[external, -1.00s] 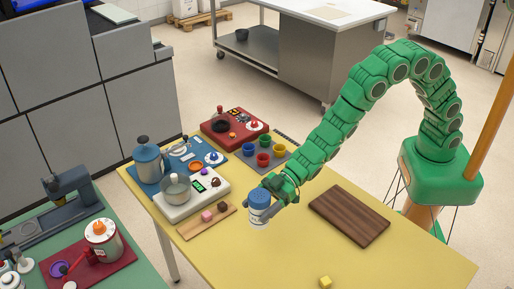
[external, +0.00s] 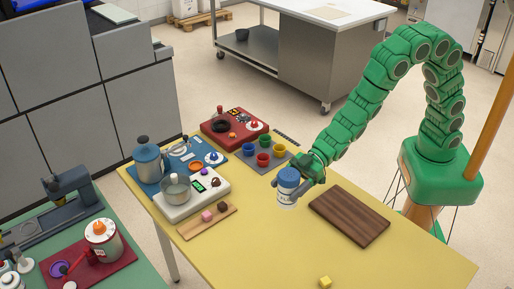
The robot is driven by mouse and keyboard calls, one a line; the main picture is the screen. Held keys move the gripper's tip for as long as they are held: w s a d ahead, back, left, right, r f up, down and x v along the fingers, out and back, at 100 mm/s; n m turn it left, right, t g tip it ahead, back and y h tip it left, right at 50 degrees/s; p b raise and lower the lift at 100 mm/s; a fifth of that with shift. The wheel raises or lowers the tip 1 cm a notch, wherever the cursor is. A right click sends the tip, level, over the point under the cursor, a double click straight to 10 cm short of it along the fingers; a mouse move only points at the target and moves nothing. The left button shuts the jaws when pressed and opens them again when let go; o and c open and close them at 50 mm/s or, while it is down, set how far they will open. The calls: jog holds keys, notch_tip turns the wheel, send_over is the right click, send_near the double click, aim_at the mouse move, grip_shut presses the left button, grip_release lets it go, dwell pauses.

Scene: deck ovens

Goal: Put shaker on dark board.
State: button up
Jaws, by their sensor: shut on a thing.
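The shaker (external: 287,190) is white with a blue lid and looks upright. My gripper (external: 296,180) is shut on it and holds it over the yellow table, to the left of the dark board. The dark board (external: 349,216) is a flat brown wooden slab lying on the table, and its top is bare. The arm comes in from the upper right, and the gripper's fingers are partly hidden by the shaker. I cannot tell exactly how high the shaker is above the table.
A small yellow cube (external: 325,282) lies near the table's front edge. A light wooden strip (external: 193,229) with small cubes, a white scale (external: 176,206) with a pot, and a grey mat (external: 281,158) with coloured cups are to the left. The table between strip and board is clear.

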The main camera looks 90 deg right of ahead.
jog(key=shift+s+r, duration=0.2)
jog(key=shift+r, duration=0.2)
jog(key=s+d+n+g+y, duration=0.1)
jog(key=s+d+n+g, duration=0.35)
jog(key=s, duration=0.65)
jog(key=s+d+r+n+g+y, duration=0.1)
jog(key=s+d+n+g, duration=0.4)
jog(key=s, duration=0.6)
jog(key=s+d+n+g+y, duration=0.1)
jog(key=s+d+n+g, duration=0.2)
jog(key=s+d+g, duration=0.55)
jog(key=t, duration=0.3)
send_over(350, 213)
jog(key=shift+f, duration=6.4)
jog(key=shift+f, duration=0.1)
jog(key=o, duration=1.2)
